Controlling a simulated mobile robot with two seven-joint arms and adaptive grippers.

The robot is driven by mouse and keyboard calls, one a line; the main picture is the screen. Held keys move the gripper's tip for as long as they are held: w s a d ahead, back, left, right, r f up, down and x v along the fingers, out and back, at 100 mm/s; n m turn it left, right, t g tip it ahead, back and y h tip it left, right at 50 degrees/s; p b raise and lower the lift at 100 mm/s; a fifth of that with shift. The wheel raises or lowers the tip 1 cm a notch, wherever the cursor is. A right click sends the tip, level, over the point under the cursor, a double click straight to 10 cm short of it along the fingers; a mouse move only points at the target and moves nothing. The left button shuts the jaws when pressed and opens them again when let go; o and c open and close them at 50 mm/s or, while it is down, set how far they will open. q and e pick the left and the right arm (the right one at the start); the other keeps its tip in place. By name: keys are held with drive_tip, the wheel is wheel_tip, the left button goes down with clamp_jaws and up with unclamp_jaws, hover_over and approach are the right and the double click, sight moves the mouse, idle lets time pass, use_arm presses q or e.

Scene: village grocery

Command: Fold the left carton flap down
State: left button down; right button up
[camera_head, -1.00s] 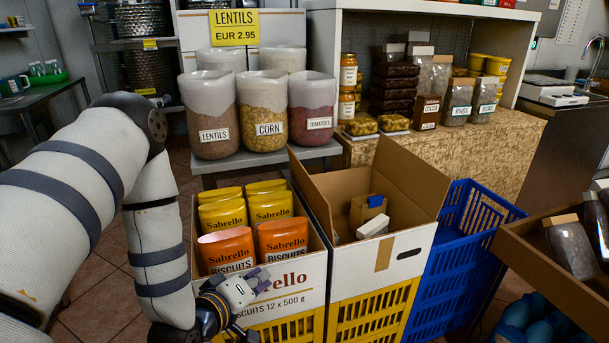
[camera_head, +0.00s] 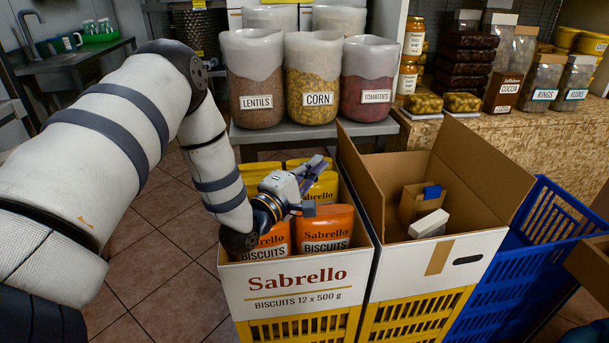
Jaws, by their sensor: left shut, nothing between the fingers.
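The open brown carton (camera_head: 440,258) with a white outside stands right of the Sabrello carton (camera_head: 290,291). Its left flap (camera_head: 362,175) stands up steeply between the two cartons. Its back flap (camera_head: 480,170) is also raised. Inside lie a small brown box with a blue part (camera_head: 422,199) and a white box (camera_head: 429,224). My left gripper (camera_head: 318,184) is shut and empty. It is above the biscuit bags, pointing right, a little left of the upright flap. Any contact with the flap is not visible. My right gripper is not in view.
Orange Sabrello bags (camera_head: 326,229) and yellow bags (camera_head: 322,190) fill the left carton under my gripper. Jars of lentils, corn and tomatoes (camera_head: 369,79) stand on a shelf behind. A blue crate (camera_head: 523,263) is at the right. Tiled floor is free at the left.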

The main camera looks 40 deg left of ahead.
sight(351, 143)
use_arm(q)
drive_tip(key=w, duration=0.2)
drive_tip(key=w+d, duration=0.1)
drive_tip(key=w, duration=0.1)
drive_tip(key=w+d+r, duration=0.1)
drive_tip(key=shift+w+d, duration=0.2)
drive_tip(key=shift+w, duration=0.2)
drive_tip(key=shift+w, duration=0.1)
